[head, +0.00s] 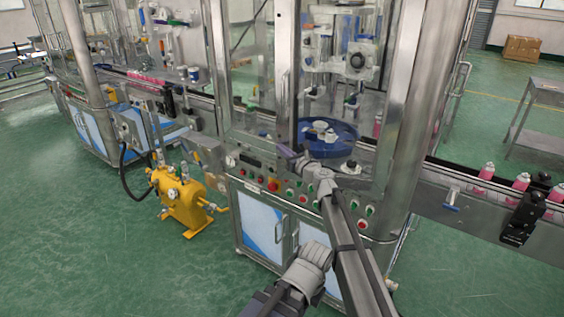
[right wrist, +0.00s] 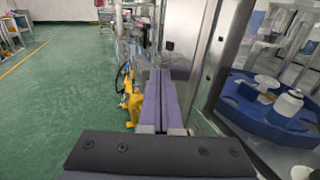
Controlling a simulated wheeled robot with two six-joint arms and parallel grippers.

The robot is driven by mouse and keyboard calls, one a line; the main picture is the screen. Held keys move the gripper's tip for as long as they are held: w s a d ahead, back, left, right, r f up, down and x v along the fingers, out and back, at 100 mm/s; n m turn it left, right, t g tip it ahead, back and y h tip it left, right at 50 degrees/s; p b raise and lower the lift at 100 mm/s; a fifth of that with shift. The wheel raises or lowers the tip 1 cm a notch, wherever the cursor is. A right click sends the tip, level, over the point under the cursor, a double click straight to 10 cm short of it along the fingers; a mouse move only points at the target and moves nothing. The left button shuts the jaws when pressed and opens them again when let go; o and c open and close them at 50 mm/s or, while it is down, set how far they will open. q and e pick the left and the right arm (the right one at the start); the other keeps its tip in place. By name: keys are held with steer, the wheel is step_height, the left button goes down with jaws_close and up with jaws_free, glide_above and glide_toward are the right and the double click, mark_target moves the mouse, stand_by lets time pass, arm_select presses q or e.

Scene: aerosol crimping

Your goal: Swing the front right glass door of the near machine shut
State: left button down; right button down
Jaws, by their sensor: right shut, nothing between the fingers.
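The near machine (head: 262,171) stands in the middle of the head view, with tall metal posts and clear panels. The front right glass door (head: 318,75) is hard to make out because its glass is clear; I cannot tell how far it stands from its frame. My right gripper (head: 290,153) is shut and empty, low in front of the bay, near the foot of the middle upright (head: 283,70). In the right wrist view its purple fingers (right wrist: 158,98) lie together, left of a metal upright (right wrist: 212,55); contact is not clear.
A blue turntable (head: 338,147) with white parts sits inside the bay. Buttons (head: 273,185) line the panel below. A conveyor (head: 450,185) with pink cans runs off right. A yellow pump unit (head: 180,205) stands left on the floor. Green floor (head: 470,275) is clear at lower right.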

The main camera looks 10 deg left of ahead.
steer(key=w+d+m+t+h, duration=0.1)
steer(key=w+d+h, duration=0.1)
steer(key=w, duration=1.2)
steer(key=shift+w+m+t, duration=0.3)
steer(key=shift+w, duration=0.1)
steer(key=shift+d, duration=0.1)
